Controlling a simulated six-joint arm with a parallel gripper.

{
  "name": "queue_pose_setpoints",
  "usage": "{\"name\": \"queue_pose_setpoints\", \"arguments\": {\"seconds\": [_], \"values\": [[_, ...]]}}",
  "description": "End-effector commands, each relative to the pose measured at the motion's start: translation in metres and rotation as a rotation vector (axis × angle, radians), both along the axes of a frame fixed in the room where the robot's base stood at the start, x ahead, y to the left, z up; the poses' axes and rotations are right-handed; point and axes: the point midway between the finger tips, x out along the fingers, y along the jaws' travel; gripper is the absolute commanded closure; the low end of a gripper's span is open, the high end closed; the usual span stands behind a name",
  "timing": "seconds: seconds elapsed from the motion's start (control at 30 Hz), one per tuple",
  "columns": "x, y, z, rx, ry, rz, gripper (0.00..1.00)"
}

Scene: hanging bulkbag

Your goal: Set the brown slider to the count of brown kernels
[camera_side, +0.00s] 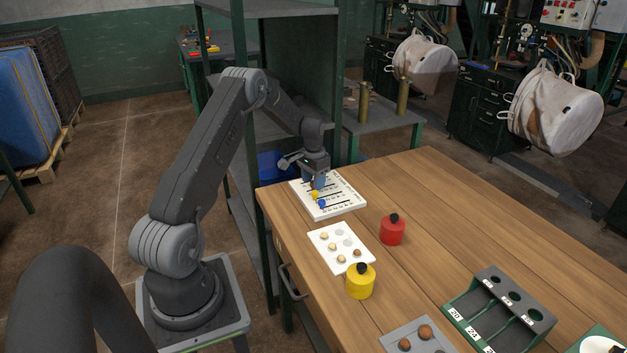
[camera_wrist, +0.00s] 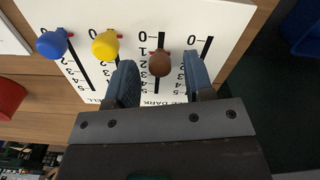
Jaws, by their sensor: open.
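The white slider board (camera_side: 345,204) lies at the table's far left corner; it also fills the top of the wrist view (camera_wrist: 140,15). The brown slider knob (camera_wrist: 159,64) stands between my open gripper's (camera_wrist: 158,72) two blue fingers, with no clear contact. Its slot is numbered 0 to 5; its red mark sits near 1, exact reading unclear. The blue knob (camera_wrist: 51,43) and yellow knob (camera_wrist: 106,43) sit left, near 0. A fourth slot runs by the right finger. In the side view, my gripper (camera_side: 316,180) is low over the board. A white card (camera_side: 322,252) holds several pale kernels (camera_side: 324,236) and a browner one (camera_side: 357,253).
A red weight (camera_side: 392,230) and yellow weight (camera_side: 361,281) stand near the card. A grey tray (camera_side: 393,336) with brown balls and a green-grey rack (camera_side: 500,310) are at the front right.

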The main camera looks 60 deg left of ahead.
Motion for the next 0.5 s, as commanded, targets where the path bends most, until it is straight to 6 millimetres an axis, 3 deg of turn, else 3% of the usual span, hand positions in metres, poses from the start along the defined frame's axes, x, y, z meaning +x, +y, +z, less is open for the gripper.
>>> {"name": "queue_pose_setpoints", "arguments": {"seconds": [0.27, 0.5], "values": [[0.0, 0.0, 0.009, 0.001, -0.001, 0.0, 0.52], [0.001, 0.001, 0.057, 0.004, -0.004, 0.0, 0.52]]}}
